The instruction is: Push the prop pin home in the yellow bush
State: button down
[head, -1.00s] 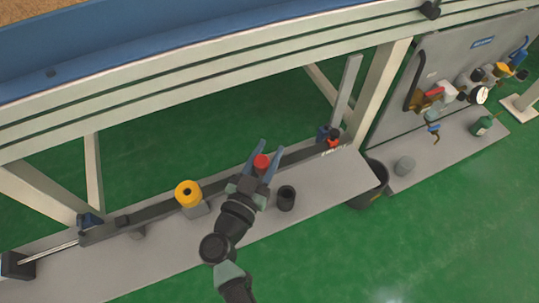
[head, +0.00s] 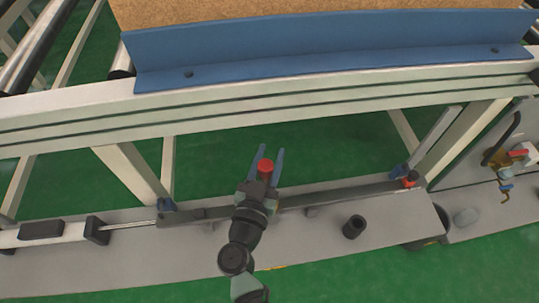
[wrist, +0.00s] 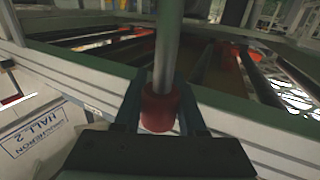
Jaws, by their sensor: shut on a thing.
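The prop pin has a red head (head: 265,166), which sits between the blue fingers of my gripper (head: 268,152) in the head view. In the wrist view, my gripper (wrist: 160,98) is shut on the red part (wrist: 158,112). The pin's grey shaft (wrist: 167,45) runs up the picture from it. I cannot make out the yellow bush clearly; my arm and gripper cover the part of the bench where it could be. A small brownish patch shows beside my wrist. I cannot tell whether the pin touches the bush.
A black cup (head: 354,227) stands on the grey bench (head: 390,228) to the right. The long dark prop bar (head: 335,193) runs along the bench. White frame rails (head: 330,117) and a blue edge (head: 330,66) lie behind. A valve panel is at far right.

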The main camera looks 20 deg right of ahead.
jog(key=shift+r+p, duration=0.2)
jog(key=shift+p, duration=0.35)
notch_tip(320, 180, down, 6)
jog(key=b, duration=0.4)
jog(key=shift+p, duration=1)
dwell(1.3)
jog(key=shift+f+b, duration=3.15)
jog(key=shift+f, duration=1.05)
jog(key=shift+c, duration=2)
grip_release()
jog(key=shift+a, duration=0.1)
